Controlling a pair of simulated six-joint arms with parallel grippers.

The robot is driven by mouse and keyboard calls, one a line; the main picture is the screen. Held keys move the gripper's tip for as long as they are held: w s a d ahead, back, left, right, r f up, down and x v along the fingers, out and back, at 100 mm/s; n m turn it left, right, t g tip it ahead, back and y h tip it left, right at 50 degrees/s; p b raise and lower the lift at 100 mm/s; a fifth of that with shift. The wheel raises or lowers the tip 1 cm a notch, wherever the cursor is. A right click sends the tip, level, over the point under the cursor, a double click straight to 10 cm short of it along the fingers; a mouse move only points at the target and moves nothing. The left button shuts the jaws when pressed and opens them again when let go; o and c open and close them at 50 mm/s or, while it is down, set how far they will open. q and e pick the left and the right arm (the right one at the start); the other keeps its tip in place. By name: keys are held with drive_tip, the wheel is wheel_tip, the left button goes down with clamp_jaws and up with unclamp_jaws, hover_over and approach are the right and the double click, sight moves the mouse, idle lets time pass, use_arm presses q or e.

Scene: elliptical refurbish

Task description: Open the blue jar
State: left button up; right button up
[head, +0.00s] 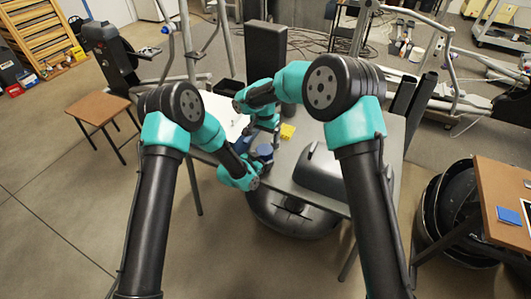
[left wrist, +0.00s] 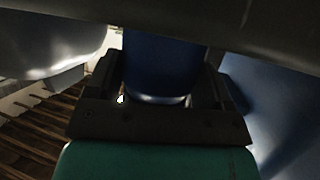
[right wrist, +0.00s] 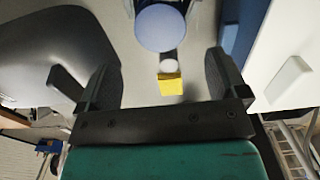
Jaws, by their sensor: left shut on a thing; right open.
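The blue jar (head: 264,150) stands near the front edge of the grey table, beside my left gripper (head: 256,163). In the left wrist view its dark blue side (left wrist: 160,60) is between the two fingers of my left gripper (left wrist: 160,88), which is shut on it. In the right wrist view the jar's round, pale blue top (right wrist: 161,27) faces the camera at the upper middle. My right gripper (right wrist: 155,82) is open and empty, above and apart from the jar. In the head view my right gripper (head: 268,124) is partly hidden by its own arm.
A yellow block (right wrist: 171,84) and a small round white thing (right wrist: 168,65) lie close to the jar; the block also shows in the head view (head: 287,131). A large dark grey rounded shell (head: 322,172) takes up the table's right part. A tall dark box (head: 266,50) stands behind.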

sight(264, 149)
drive_tip(key=shift+f, duration=0.15)
drive_tip(key=shift+f, duration=3.85)
drive_tip(key=shift+c, duration=0.4)
drive_tip(key=c, duration=0.9)
drive_tip(key=shift+o, duration=0.2)
drive_tip(key=shift+n, duration=1.6)
drive_tip(key=o, duration=1)
